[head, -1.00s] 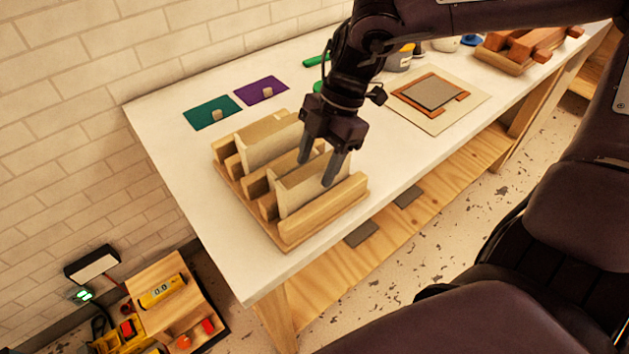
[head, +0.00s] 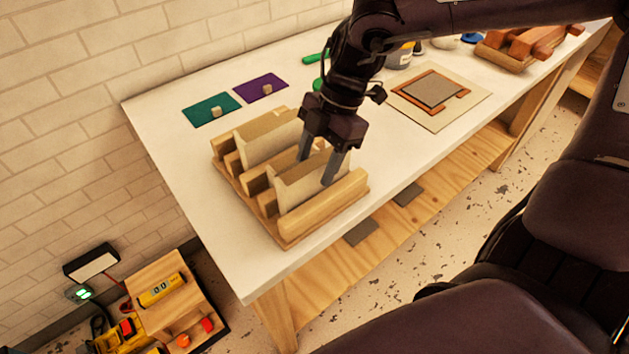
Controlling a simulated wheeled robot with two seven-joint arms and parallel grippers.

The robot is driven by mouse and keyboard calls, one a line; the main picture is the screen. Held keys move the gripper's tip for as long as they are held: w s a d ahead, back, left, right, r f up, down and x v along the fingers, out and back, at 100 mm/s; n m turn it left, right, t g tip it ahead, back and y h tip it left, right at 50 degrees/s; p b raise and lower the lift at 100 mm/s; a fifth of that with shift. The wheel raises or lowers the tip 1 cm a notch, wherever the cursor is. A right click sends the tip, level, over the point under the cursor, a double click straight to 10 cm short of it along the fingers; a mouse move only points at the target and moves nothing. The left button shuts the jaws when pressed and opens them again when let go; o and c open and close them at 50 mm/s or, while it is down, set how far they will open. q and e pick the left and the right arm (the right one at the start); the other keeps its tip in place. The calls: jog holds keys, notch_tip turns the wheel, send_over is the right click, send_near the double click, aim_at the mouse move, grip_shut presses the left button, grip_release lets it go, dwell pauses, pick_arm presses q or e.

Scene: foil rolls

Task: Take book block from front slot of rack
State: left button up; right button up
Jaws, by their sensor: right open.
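A wooden rack (head: 262,222) stands near the left end of the white table. A pale book block (head: 296,190) stands upright in its front slot, behind the front rail. A second pale block (head: 268,143) stands in a slot further back. My right gripper (head: 318,172) is over the front block, pointing down. Its two fingers are open, one on the far side and one on the near side of the block's top edge. I cannot tell whether either finger touches it. My left gripper is not in view.
A board with a framed grey panel (head: 432,92) lies to the right. The table's front edge runs close by the rack.

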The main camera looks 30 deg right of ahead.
grip_shut()
jog(key=shift+r, duration=0.1)
dwell(0.5)
